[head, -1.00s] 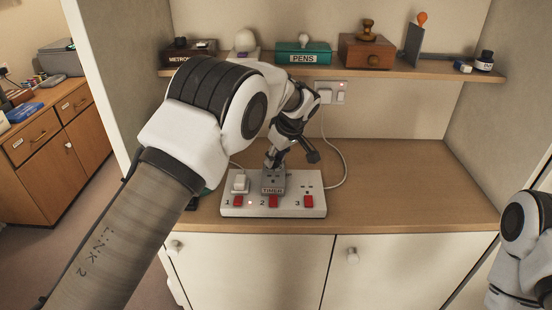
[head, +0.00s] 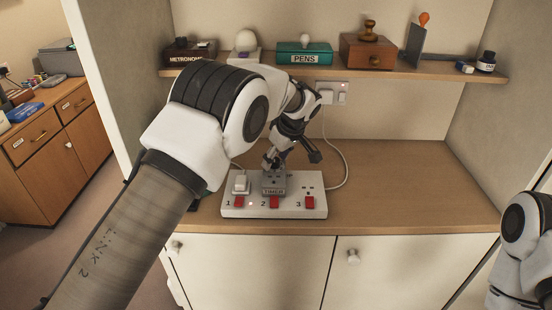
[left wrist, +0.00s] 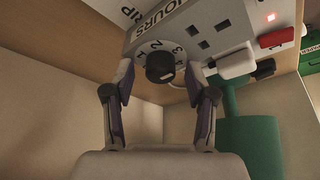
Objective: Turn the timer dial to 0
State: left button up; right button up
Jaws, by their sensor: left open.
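The grey timer (head: 274,186) is plugged into the middle of a white power strip (head: 310,207) on the cabinet top. In the left wrist view its face carries the word HOURS and a round scale with numerals around a black dial (left wrist: 160,67). I cannot read clearly which numeral the dial points at. My left gripper (head: 275,162) is just above the timer. In the left wrist view the left gripper (left wrist: 161,90) is open, with one finger on each side of the dial, and I see no clear contact. My right gripper is outside the views; only part of my right arm shows.
A white plug (head: 240,184) stands in the strip left of the timer; red switches line its front. A green object (left wrist: 252,140) is near the right finger. A shelf above holds a PENS box (head: 304,54) and a wooden box (head: 368,52). The cabinet top right is clear.

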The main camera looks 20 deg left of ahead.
pick_arm(q)
jog(key=v, duration=1.1)
jog(key=shift+d+r, duration=0.15)
jog(key=shift+r, duration=0.15)
jog(key=shift+s, duration=0.1)
